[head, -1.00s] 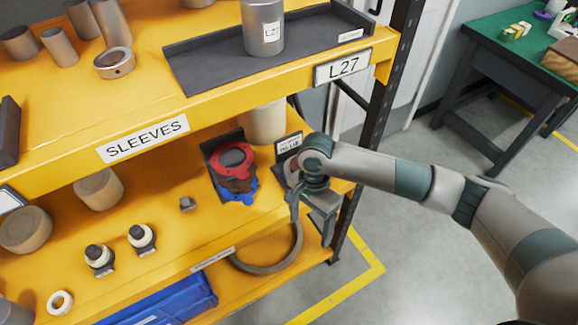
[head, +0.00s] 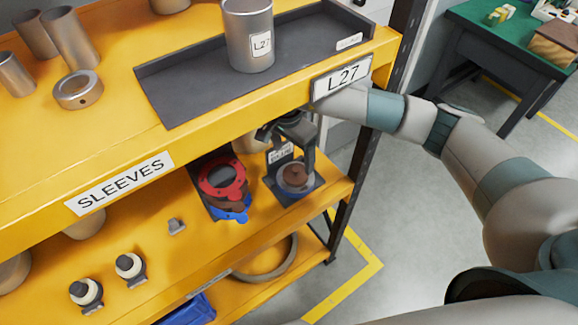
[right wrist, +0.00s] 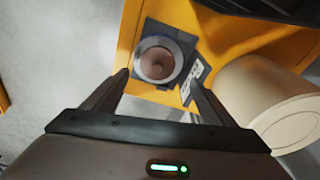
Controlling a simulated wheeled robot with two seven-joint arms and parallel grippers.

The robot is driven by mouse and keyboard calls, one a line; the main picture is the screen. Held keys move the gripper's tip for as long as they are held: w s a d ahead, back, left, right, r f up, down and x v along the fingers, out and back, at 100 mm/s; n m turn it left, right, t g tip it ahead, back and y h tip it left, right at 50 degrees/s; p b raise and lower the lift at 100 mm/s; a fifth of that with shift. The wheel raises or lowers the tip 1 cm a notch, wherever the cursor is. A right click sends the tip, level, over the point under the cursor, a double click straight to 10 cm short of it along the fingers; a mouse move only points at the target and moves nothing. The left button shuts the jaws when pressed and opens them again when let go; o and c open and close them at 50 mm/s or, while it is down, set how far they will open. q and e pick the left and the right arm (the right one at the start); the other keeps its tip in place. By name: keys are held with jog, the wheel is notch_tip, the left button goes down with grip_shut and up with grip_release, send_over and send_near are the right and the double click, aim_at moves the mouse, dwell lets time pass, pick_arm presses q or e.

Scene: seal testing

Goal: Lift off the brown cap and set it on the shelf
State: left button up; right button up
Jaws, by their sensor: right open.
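The brown cap (head: 295,174) sits inside a pale grey ring on a dark stand (head: 310,188) near the right end of the middle shelf. In the right wrist view, the brown cap (right wrist: 158,66) shows in the ring beyond my fingertips. My right gripper (head: 288,144) is open and empty, pointing down over the stand. In the right wrist view, the gripper's fingers (right wrist: 158,84) stand on either side of the ring, apart from it. Its wrist is partly hidden by the upper shelf. My left gripper is not in view.
A red, brown and blue stack of rings (head: 224,186) stands close to the left of the stand. The upper shelf's edge (head: 225,128) hangs over it. A beige cylinder (right wrist: 275,105) is close to the right finger. Open yellow shelf (head: 200,243) lies in front.

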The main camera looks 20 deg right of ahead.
aim_at(296, 169)
jog(key=shift+s+r, duration=0.1)
jog(key=shift+s, duration=0.15)
notch_tip(296, 169, down, 2)
jog(key=shift+w+b, duration=0.1)
jog(key=shift+b, duration=0.25)
jog(key=shift+d, duration=0.15)
jog(key=shift+f, duration=0.2)
jog(key=shift+f, duration=0.6)
jog(key=f, duration=0.2)
jog(key=f+b, duration=0.1)
jog(key=f, duration=0.1)
jog(key=shift+w+d, duration=0.1)
jog(key=shift+d, duration=0.2)
jog(key=c, duration=1.1)
